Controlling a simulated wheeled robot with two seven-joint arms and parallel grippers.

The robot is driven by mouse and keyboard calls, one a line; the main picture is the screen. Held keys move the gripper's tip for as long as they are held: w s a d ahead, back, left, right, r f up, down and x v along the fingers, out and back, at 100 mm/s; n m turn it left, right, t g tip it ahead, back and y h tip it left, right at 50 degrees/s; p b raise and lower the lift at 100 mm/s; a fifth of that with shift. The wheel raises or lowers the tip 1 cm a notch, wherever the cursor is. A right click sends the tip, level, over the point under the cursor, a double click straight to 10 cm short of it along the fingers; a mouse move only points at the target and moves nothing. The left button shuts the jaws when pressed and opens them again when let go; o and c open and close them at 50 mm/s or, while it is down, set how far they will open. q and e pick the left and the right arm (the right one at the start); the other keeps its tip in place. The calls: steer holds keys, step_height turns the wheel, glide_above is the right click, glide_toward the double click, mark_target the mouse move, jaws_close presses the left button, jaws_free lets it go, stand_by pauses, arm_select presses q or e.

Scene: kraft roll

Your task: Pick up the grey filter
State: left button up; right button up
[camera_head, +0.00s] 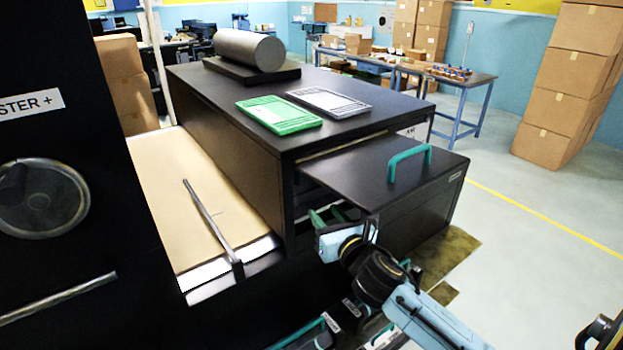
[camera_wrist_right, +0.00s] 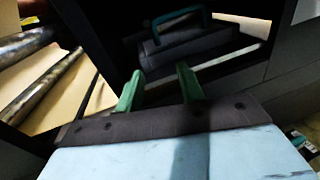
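The grey filter (camera_head: 328,102) is a flat, light grey rectangular panel. It lies on top of the black cabinet (camera_head: 225,92), right beside a similar green panel (camera_head: 278,114). My right gripper (camera_head: 330,213) is lower, in front of the cabinet's open front and below the pulled-out black panel, well apart from the grey filter. Its green fingers stand apart in the right wrist view (camera_wrist_right: 158,78), with nothing seen between them. The grey filter is not seen in the right wrist view.
The black panel (camera_head: 365,172) with a teal handle (camera_head: 410,158) juts out above my right gripper. The wrist view shows a teal handle (camera_wrist_right: 180,22) inside a dark opening. A grey roll (camera_head: 250,49) lies behind the filters. Brown paper (camera_head: 185,190) with a metal bar lies left.

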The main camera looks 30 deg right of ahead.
steer(key=w+r+n, duration=0.1)
steer(key=r, duration=0.1)
glide_toward(298, 179)
steer(key=shift+w+d+r, duration=0.1)
steer(key=shift+w+d, duration=0.05)
steer(key=shift+w, duration=0.35)
steer(key=shift+w+d, duration=0.2)
steer(key=shift+w, duration=0.3)
steer(key=shift+w+d+f+p, duration=0.1)
steer(key=shift+w+f+p, duration=0.05)
steer(key=shift+w, duration=1.4)
steer(key=shift+w+d+f+p, duration=0.1)
steer(key=shift+w+p, duration=0.05)
steer(key=shift+w, duration=1.4)
jaws_close()
